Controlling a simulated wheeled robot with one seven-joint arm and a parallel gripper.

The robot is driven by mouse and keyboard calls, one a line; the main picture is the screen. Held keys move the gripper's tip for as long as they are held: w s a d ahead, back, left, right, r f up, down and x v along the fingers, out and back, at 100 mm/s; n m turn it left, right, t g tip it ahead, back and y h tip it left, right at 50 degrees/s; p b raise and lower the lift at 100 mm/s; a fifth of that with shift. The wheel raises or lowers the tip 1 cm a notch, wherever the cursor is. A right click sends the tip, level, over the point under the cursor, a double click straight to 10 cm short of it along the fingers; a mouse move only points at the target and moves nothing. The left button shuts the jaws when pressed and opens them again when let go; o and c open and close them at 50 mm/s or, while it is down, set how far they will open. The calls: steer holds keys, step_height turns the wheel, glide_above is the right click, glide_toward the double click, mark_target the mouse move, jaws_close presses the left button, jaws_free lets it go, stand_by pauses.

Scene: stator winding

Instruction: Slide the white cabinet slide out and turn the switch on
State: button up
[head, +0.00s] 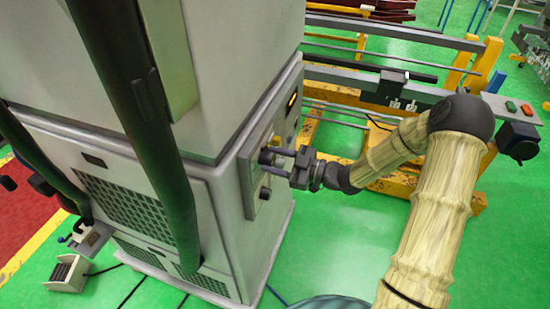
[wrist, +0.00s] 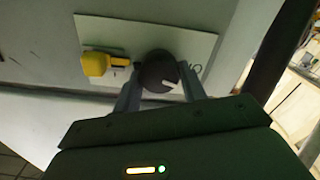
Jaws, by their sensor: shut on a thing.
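The tall white cabinet (head: 207,130) stands at the left of the head view, with a grey control panel (head: 250,192) on its right-hand face. My gripper (head: 274,163) reaches this panel from the right. In the wrist view a pale plate (wrist: 195,38) carries a dark round switch knob (wrist: 157,70) with a white mark. The gripper's two fingers (wrist: 162,88) sit on both sides of the knob and are shut on it. A yellow part (wrist: 95,64) sits left of the knob on the plate. I cannot tell which part is the slide.
Thick dark pipes (head: 150,120) run down the cabinet's front. A yellow and grey machine frame (head: 385,185) stands behind my arm, with a small button box (head: 518,107) at right. Green floor (head: 325,240) is clear to the right of the cabinet's base.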

steer(key=m+p, duration=0.3)
steer(key=m, duration=0.4)
steer(key=shift+w+r, duration=0.15)
steer(key=m+p, duration=0.2)
steer(key=m, duration=0.2)
steer(key=shift+m, duration=0.4)
steer(key=shift+w+d+m+p, duration=0.1)
steer(key=shift+m+p, duration=0.65)
steer(key=shift+m, duration=0.55)
steer(key=o, duration=1)
steer(key=shift+f, duration=0.2)
steer(key=shift+c, duration=0.2)
steer(key=shift+d+f, duration=0.1)
steer(key=shift+d, duration=0.35)
steer(key=b+v, duration=0.5)
steer(key=v, duration=1.1)
steer(key=shift+s+d+b, duration=0.25)
steer(key=shift+b, duration=0.1)
